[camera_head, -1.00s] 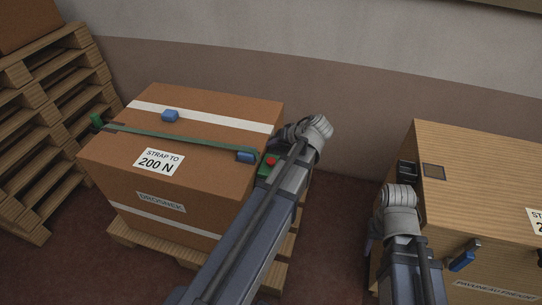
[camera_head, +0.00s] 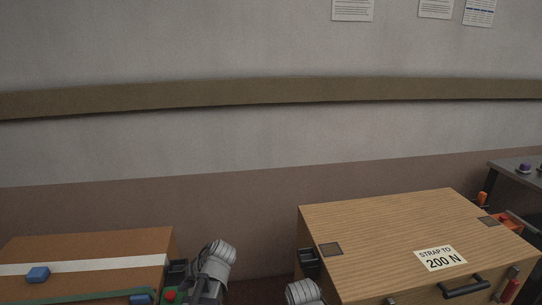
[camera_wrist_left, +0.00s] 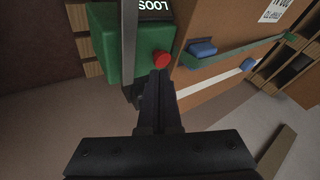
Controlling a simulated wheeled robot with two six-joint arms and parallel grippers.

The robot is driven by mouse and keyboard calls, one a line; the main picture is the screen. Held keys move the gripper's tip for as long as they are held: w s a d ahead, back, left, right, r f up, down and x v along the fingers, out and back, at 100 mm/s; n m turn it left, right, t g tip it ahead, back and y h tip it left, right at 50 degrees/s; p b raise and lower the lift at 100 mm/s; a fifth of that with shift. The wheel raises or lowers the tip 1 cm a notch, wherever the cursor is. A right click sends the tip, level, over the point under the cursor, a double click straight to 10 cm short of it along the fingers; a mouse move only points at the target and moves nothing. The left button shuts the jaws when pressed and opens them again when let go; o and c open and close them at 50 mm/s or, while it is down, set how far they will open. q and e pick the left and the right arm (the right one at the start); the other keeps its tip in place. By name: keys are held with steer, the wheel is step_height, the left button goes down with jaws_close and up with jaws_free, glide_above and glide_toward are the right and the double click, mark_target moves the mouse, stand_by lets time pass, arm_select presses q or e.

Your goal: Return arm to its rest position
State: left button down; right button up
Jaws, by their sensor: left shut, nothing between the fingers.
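My left gripper (camera_wrist_left: 160,82) is shut and empty. In the left wrist view its fingertips are close to the red button (camera_wrist_left: 161,58) of a green device (camera_wrist_left: 112,45) beside the cardboard carton; I cannot tell whether they touch it. In the head view, the grey wrist of my left arm (camera_head: 216,262) is just right of the carton (camera_head: 95,246), at the lower edge, with the red button beside it. The wrist of my right arm (camera_head: 305,292) shows at the lower edge, left of the wooden crate (camera_head: 400,225). Its fingers cannot be made out.
A green strap (camera_head: 75,295) crosses the carton, with blue blocks (camera_head: 38,274) on top. The crate has a black handle (camera_head: 466,288) and a "STRAP TO 200 N" label (camera_head: 441,259). A grey table (camera_head: 515,166) stands at the right. The wall behind has a rail (camera_head: 270,92).

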arm_select(q)
steer(key=s+d+f+m+g+h, duration=0.1)
steer(key=s+d+f+m+h, duration=0.15)
steer(key=s+d, duration=0.4)
steer(key=s+d+f+m+h, duration=0.1)
steer(key=s+d+m+h, duration=0.15)
steer(key=d, duration=0.65)
steer(key=s+d+f+m+g+h, duration=0.1)
steer(key=s+d+m, duration=0.2)
steer(key=s+d, duration=0.3)
step_height(320, 180, up, 12)
steer(key=d+p, duration=0.2)
steer(key=p, duration=1)
steer(key=shift+w+r+m, duration=0.2)
steer(key=shift+w+m, duration=0.1)
steer(key=shift+m, duration=0.1)
